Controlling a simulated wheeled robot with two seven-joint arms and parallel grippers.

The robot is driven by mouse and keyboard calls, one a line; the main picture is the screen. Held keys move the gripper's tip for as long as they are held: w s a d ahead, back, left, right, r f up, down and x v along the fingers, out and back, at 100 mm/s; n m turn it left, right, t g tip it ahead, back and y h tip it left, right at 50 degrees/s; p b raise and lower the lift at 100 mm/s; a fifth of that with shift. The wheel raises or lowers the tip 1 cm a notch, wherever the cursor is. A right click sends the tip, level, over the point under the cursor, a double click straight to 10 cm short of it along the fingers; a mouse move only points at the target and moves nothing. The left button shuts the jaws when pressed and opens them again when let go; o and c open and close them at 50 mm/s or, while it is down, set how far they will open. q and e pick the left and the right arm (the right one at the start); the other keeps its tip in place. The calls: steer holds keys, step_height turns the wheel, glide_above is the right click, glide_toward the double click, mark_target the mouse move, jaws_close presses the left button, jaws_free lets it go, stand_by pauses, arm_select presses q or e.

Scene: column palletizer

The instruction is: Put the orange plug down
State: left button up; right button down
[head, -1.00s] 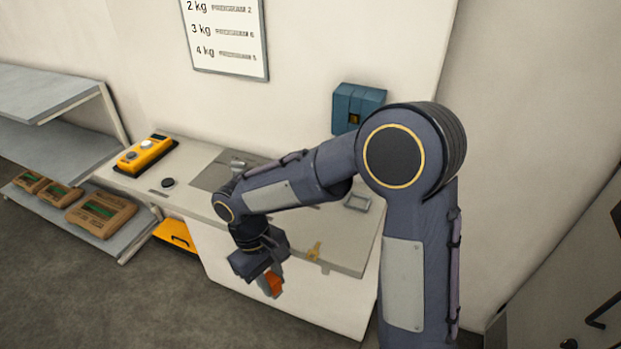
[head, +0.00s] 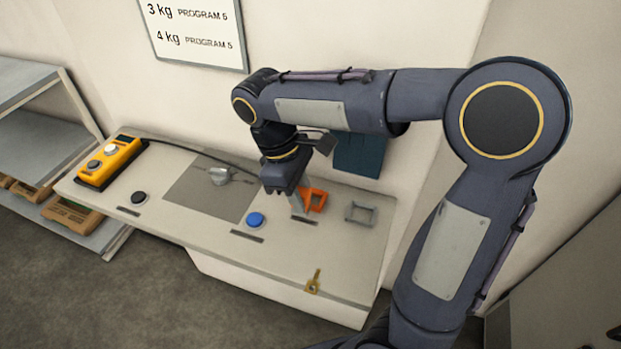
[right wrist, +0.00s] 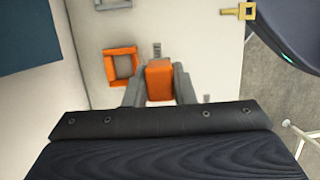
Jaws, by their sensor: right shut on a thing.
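My right gripper (head: 298,203) is over the right half of the worktop, pointing down. Its fingers are shut on the orange plug (right wrist: 159,80), a block that shows between them in the right wrist view. In the head view the plug is mostly hidden by the gripper and blends with an orange square frame (head: 317,201) just right of the fingers. That frame also shows apart from the plug in the right wrist view (right wrist: 106,68). I cannot tell whether the plug touches the worktop. My left gripper is not in view.
On the worktop (head: 215,246) are a blue round knob (head: 256,219), a black knob (head: 139,197), a grey square frame (head: 360,213), a brass key-like piece (head: 313,282) and a yellow control box (head: 109,161). A dark blue box (head: 358,155) is on the wall behind.

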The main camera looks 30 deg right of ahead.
steer(key=w+d, duration=0.3)
steer(key=shift+d+p, duration=0.25)
steer(key=shift+p, duration=0.15)
steer(key=shift+w+d+r, duration=0.1)
steer(key=shift+w+d, duration=0.25)
steer(key=shift+d, duration=0.1)
step_height(320, 180, down, 3)
steer(key=shift+r+p, duration=0.1)
steer(key=shift+p, duration=0.3)
steer(key=shift+f, duration=0.5)
steer(key=c, duration=1.2)
jaws_free()
steer(key=v, duration=1.2)
